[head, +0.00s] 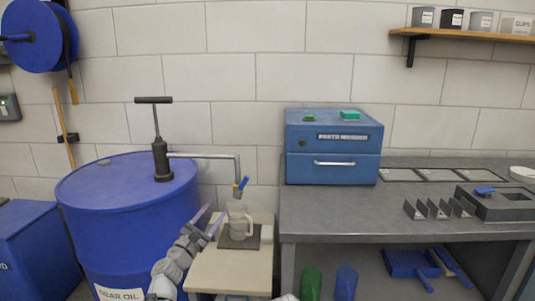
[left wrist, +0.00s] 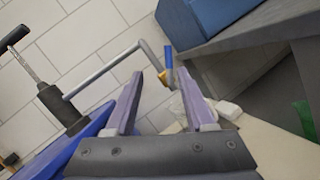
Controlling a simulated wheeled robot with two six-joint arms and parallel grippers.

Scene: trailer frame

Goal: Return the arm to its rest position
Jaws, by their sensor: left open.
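My left gripper (head: 214,214) is open, with its two purple fingers spread, just left of a clear jug (head: 239,222). No object shows held between the fingers. The jug stands upright on a dark mat on a small cream stand, under the pump spout. In the left wrist view, my left gripper (left wrist: 158,82) points at the spout's blue-handled tap (left wrist: 169,66), and the jug (left wrist: 177,106) shows partly behind the right finger. Whether a finger touches the jug is hard to tell.
A blue gear oil drum (head: 125,215) with a hand pump (head: 161,155) stands left of the cream stand (head: 225,270). A grey workbench (head: 330,215) on the right carries a blue parts washer (head: 333,145). The floor between drum and stand is narrow.

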